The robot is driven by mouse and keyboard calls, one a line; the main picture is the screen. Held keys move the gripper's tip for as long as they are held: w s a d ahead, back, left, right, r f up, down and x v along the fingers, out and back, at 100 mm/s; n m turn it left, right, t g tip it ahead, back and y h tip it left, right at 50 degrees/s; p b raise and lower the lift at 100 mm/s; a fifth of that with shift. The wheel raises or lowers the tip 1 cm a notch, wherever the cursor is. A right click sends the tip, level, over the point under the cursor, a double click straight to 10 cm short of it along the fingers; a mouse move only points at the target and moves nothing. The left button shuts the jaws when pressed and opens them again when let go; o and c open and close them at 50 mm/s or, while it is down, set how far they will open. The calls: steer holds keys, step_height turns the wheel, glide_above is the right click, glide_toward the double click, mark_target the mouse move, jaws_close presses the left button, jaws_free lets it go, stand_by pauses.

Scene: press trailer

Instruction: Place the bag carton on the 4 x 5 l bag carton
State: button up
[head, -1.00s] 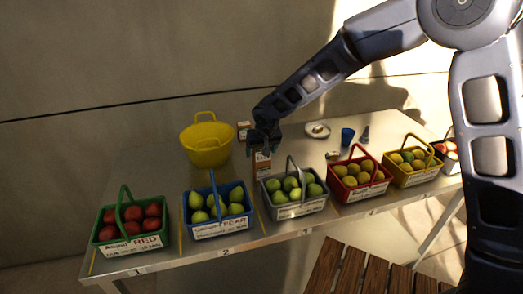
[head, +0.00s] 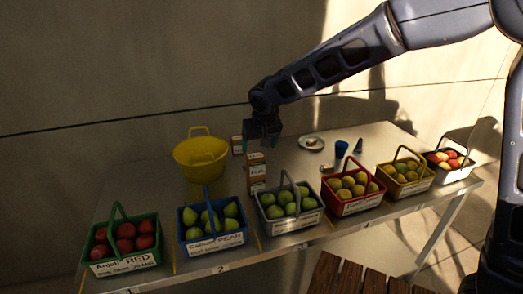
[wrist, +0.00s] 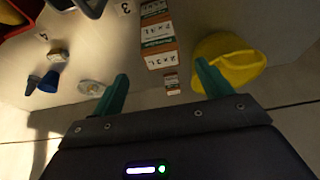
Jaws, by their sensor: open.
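A bag carton (head: 256,159), white and orange, stands on top of another carton (head: 257,180) on the table, between the blue and grey baskets. In the wrist view the upper carton (wrist: 160,58) shows a "2 x 3 L" marking, with the lower carton (wrist: 153,9) partly beneath it at the picture's top edge. The lower one's size marking is not readable. My gripper (head: 263,140) is open and empty, above and behind the stack, apart from it. Its two green fingers (wrist: 162,90) are spread wide in the wrist view.
Another small carton (head: 237,145) stands behind the stack, by the yellow tub (head: 201,156). Several fruit baskets line the front edge, including a blue (head: 212,239) and a grey one (head: 291,225). A plate (head: 311,144) and blue cup (head: 341,149) are at the back right.

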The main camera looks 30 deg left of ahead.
steer(key=shift+r, duration=0.2)
steer(key=shift+d, duration=0.1)
steer(key=w+d+r+m, duration=0.1)
steer(key=w+d+r, duration=0.25)
steer(key=d, duration=0.45)
steer(key=w+d+r+m+h, duration=0.1)
steer(key=w+d+r, duration=0.1)
steer(key=w+d, duration=0.4)
steer(key=w+d+r+m, duration=0.1)
steer(key=w+d+r, duration=0.15)
steer(key=d, duration=0.65)
steer(key=d+r+m+t+h, duration=0.1)
steer(key=d+r+m, duration=0.15)
steer(key=d, duration=1.75)
steer(key=s+d+f+m, duration=0.1)
steer(key=s+d, duration=0.5)
steer(key=d, duration=0.4)
steer(key=s+d+f+m+h, duration=0.1)
steer(key=s+d+m, duration=0.1)
steer(key=s+d, duration=0.4)
steer(key=shift+s+d, duration=0.15)
steer(key=shift+d, duration=1.85)
steer(key=shift+m, duration=0.25)
